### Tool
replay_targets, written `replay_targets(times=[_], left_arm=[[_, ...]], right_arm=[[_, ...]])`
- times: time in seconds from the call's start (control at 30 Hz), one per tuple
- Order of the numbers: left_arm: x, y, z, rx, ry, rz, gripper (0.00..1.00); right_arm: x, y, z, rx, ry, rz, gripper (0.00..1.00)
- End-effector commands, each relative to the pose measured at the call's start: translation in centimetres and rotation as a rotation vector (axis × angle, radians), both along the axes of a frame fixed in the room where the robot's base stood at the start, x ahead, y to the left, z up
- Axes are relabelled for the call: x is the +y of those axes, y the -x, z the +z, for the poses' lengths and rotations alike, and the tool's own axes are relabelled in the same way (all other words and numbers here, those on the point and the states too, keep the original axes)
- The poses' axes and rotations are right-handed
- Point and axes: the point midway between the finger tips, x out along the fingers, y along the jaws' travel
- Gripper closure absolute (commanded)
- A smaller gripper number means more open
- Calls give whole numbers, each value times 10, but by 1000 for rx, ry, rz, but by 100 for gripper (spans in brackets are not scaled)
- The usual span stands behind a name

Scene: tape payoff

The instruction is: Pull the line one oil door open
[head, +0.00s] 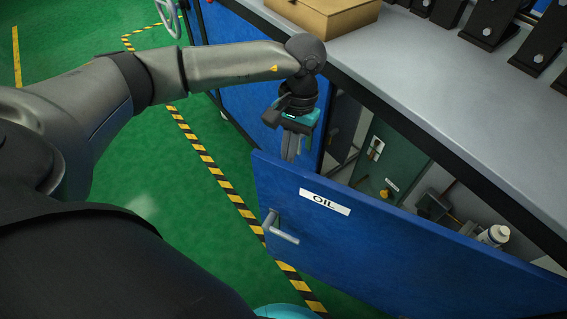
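The blue oil door (370,240), with a white "OIL" label (324,202), stands partly open, its free edge swung out from the cabinet. Its grey bar handle (282,229) is near the free left edge, with nothing holding it. My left gripper (291,152) points down just beyond the door's top edge, near its free left corner and in front of the cabinet opening. Its fingers look close together, but I cannot tell whether they are shut. Whether they touch the door's inner side is unclear. My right gripper is not in view.
The grey worktop (440,90) overhangs the opening, with a cardboard box (322,14) and black brackets (488,22) on it. Inside the cabinet are a white-capped bottle (494,235) and other items. Green floor with a striped line (205,158) is clear at left.

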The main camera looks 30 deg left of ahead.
Motion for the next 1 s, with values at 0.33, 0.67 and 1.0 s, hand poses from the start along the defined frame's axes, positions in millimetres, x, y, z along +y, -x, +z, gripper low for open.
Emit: replay_targets(times=[0.33, 0.67, 1.0], left_arm=[[-1, 21, 0, 2, 0, 1, 100], [-1, 21, 0, 2, 0, 1, 100], [-2, 41, 1, 5, -1, 34, 100]], right_arm=[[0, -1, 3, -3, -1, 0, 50], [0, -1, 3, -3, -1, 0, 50], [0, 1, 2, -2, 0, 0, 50]])
